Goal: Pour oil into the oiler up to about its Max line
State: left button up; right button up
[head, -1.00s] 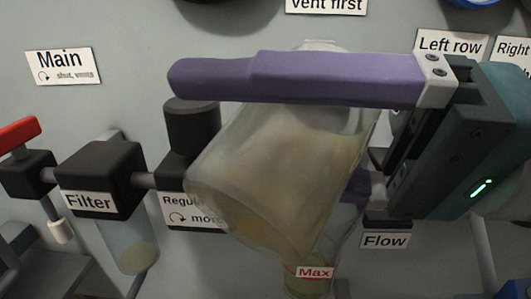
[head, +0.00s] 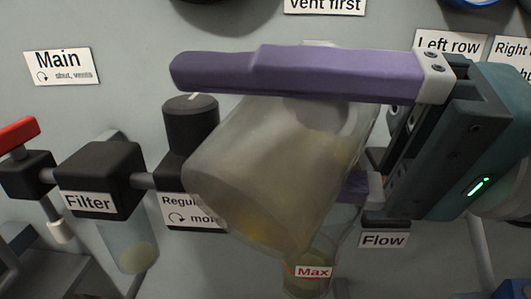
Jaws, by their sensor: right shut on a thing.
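My right gripper (head: 340,130) comes in from the right with its purple fingers shut on a translucent oil bottle (head: 255,170). The bottle is tilted, with yellowish oil inside along its lower side. The oiler (head: 309,277) is a clear bowl below the bottle, with a white label reading "Max" (head: 314,272) in red. Greenish oil shows in the oiler around the label; its exact level against the Max line is hard to tell. The bottle hides the oiler's top, and the bottle's mouth is not clearly visible. My left gripper is not in view.
A black filter block (head: 100,180) with a clear bowl (head: 130,247) is at left, beside a red-handled main valve (head: 20,133). The regulator (head: 190,122) stands just behind the bottle. A "Flow" label (head: 383,240) is right of the oiler. The grey panel is behind everything.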

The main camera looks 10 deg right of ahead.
dwell(0.7)
jog(key=shift+f+m+b, duration=0.15)
jog(key=shift+m+b, duration=0.2)
jog(key=shift+m, duration=0.15)
dwell(0.4)
jog(key=shift+f+y, duration=0.1)
jog(key=shift+y, duration=0.2)
jog(key=shift+w+m, duration=0.1)
jog(key=shift+m, duration=0.3)
dwell(0.4)
jog(key=shift+d, duration=0.1)
